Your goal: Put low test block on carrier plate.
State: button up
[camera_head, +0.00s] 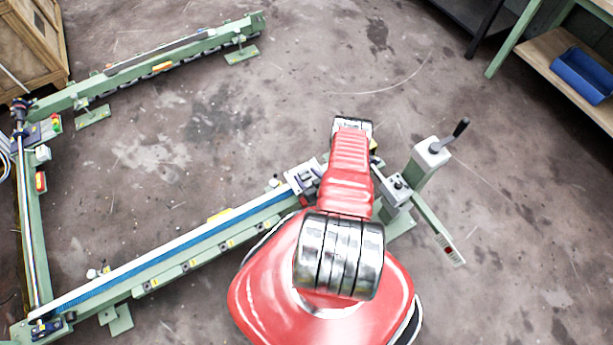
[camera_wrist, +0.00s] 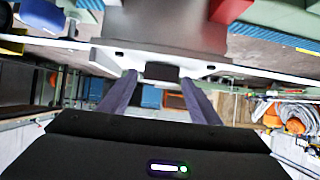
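In the wrist view my gripper (camera_wrist: 160,78) has its two dark fingers spread apart. A small black piece (camera_wrist: 162,72) sits in the gap between the fingertips, with space on both sides of it. Beyond it is a pale plate edge (camera_wrist: 205,67), which looks like the carrier plate. A large dark grey block (camera_wrist: 165,30) appears against this plate. I cannot tell for sure whether it is the low test block. In the head view a grey carriage (camera_head: 303,176) sits on the rail beside my red arm. My arm hides my fingertips there.
A long green rail with a blue strip (camera_head: 180,245) runs left from my arm. A second green beam (camera_head: 150,68) lies at the upper left. A green post with a black lever (camera_head: 433,152) stands right of my arm. A bench holds a blue bin (camera_head: 583,75). The floor between is clear.

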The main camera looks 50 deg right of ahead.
jog(key=shift+r, duration=0.1)
jog(key=v, duration=1.2)
dwell(0.9)
